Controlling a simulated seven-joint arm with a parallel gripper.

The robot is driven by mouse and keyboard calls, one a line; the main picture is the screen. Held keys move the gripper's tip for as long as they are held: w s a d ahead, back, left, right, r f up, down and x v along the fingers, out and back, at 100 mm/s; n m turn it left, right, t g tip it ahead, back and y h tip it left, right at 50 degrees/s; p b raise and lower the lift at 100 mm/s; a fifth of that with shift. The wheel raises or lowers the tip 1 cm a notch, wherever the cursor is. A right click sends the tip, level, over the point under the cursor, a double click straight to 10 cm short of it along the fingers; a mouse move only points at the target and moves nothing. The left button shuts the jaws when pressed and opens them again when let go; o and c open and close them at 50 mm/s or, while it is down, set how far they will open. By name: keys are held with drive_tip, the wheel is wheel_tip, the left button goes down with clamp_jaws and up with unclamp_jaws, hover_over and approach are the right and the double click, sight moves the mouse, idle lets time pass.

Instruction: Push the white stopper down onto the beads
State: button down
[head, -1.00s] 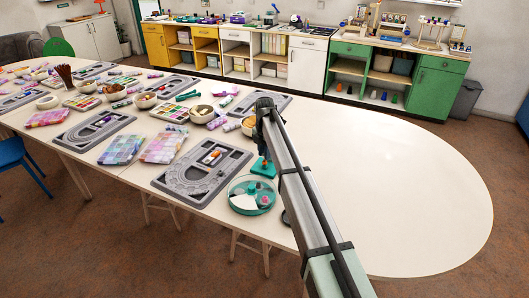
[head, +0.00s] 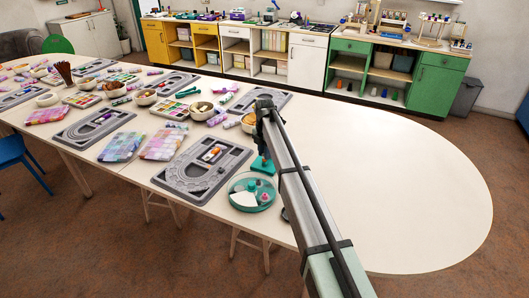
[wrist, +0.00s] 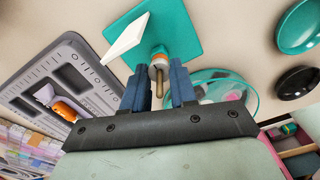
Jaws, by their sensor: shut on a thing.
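A teal square base (wrist: 183,28) lies on the table, and in the head view (head: 263,166) it sits under my arm's end. In the wrist view a thin brown rod (wrist: 159,80) stands up from it, with an orange bead (wrist: 159,50) and a teal bead low on it. The white stopper (wrist: 161,61) is around the rod just above the orange bead. I cannot tell whether they touch. My gripper (wrist: 161,72) has its two blue fingers on either side of the rod, closed on the white stopper. In the head view my gripper (head: 265,143) is mostly hidden by my arm.
A round teal sorting tray (head: 251,193) and a grey bead board (head: 172,181) are close by. A dark dish (wrist: 297,82) and a teal dish (wrist: 299,27) lie to the right. The table's right end (head: 410,190) is clear.

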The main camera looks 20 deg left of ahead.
drive_tip(key=c, duration=0.8)
unclamp_jaws()
wheel_tip(320, 180, up, 14)
drive_tip(key=shift+f, duration=0.1)
